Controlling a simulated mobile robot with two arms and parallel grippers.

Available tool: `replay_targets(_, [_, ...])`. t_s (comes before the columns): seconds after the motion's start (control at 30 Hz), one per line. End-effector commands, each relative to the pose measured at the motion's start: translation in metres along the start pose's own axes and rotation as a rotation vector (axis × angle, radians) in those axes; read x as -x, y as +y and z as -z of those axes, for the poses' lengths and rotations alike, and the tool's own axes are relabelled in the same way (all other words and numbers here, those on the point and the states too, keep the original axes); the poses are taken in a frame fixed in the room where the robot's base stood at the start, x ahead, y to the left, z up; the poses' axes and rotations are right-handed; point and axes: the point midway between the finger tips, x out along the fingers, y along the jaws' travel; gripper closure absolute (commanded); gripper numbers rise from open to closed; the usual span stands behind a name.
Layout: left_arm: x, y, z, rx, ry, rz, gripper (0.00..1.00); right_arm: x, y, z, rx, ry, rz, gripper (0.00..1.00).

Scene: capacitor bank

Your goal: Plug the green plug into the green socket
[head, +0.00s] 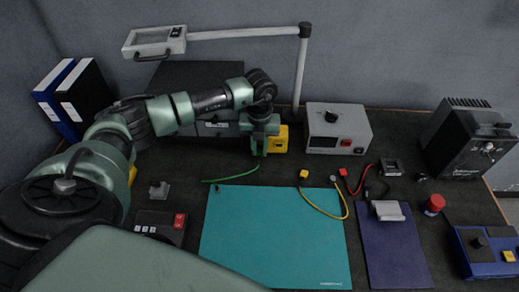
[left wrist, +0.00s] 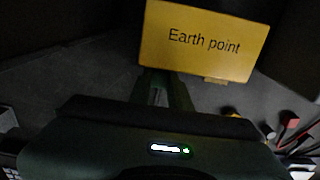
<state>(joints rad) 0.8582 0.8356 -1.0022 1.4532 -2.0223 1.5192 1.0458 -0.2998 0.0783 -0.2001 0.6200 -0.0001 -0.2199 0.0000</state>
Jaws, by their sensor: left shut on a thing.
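My left gripper (head: 260,148) points down just left of a yellow box (head: 279,139). In the left wrist view the yellow box (left wrist: 205,40) reads "Earth point" and stands just beyond the fingers (left wrist: 160,95). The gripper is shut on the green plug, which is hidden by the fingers. A green cable (head: 235,177) hangs from below the fingers and runs left over the bench. I cannot make out a green socket. Whether the plug touches the yellow box cannot be told. My right gripper is not in view.
A grey device (head: 338,128) stands right of the yellow box. A teal mat (head: 275,235) lies in front, with a yellow lead (head: 325,209) at its right. A dark cabinet (head: 195,80) stands behind the arm. A lamp (head: 300,70) rises at the back.

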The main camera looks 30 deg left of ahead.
Motion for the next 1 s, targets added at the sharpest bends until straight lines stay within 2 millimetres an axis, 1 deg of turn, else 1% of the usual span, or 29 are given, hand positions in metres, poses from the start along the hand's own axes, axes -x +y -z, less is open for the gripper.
replay_targets(0.27, [-0.001,0.000,-0.006,-0.001,0.000,0.000,1.00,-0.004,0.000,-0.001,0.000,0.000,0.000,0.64])
replay_targets(0.3, [0.000,0.000,-0.006,-0.001,0.000,0.000,0.73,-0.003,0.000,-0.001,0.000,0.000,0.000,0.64])
replay_targets(0.37, [0.000,0.000,-0.005,-0.001,0.000,0.000,0.56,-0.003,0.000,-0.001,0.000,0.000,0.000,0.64])
replay_targets(0.67, [0.000,0.000,-0.005,-0.001,0.000,0.000,0.56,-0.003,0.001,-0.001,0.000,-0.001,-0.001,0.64])
replay_targets(0.73, [0.003,0.000,-0.006,-0.001,-0.001,0.001,0.56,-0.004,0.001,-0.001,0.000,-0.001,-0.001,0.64])
replay_targets(0.87, [0.018,0.000,-0.007,0.000,-0.004,0.002,0.56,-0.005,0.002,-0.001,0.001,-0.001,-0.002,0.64])
replay_targets(1.0, [0.043,-0.001,-0.007,-0.001,-0.004,0.003,0.56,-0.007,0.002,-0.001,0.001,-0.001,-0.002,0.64])
